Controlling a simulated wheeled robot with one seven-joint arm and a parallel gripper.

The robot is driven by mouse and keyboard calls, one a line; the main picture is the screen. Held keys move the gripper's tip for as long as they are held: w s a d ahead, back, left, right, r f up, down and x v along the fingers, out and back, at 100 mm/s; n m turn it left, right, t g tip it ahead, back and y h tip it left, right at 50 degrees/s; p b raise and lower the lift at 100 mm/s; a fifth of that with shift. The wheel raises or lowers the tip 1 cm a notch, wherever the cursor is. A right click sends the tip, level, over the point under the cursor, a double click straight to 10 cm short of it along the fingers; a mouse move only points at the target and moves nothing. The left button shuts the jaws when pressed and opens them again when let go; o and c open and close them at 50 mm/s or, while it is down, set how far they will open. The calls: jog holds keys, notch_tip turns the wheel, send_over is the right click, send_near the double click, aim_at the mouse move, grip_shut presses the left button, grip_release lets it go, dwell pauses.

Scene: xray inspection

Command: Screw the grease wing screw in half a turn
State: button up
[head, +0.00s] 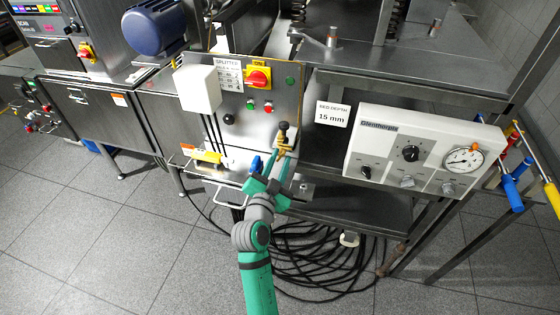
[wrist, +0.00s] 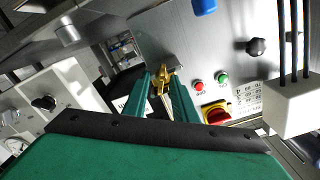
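The brass grease wing screw (head: 284,148) sits at the right lower edge of the steel splitter panel. It also shows in the wrist view (wrist: 162,77), at the tips of my fingers. My gripper (head: 278,164) reaches up to it from below. In the wrist view my two green fingers (wrist: 161,88) lie on either side of the brass piece, with a gap between them lower down. Whether they press on the wings or stand just off them cannot be told. The screw's threaded part and seat are hidden.
The splitter panel (head: 240,83) carries a red and yellow switch (head: 257,78) and small buttons. A blue knob (wrist: 204,6) is near my fingers. A white control box (head: 424,150) with a gauge stands at the right. Black cables (head: 320,262) lie coiled on the floor.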

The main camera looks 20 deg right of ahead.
jog(key=shift+a, duration=0.1)
jog(key=shift+s+a, duration=0.35)
jog(key=shift+s, duration=0.1)
jog(key=v, duration=0.9)
jog(key=shift+s, duration=0.3)
jog(key=shift+w+a, duration=0.1)
jog(key=shift+a, duration=0.05)
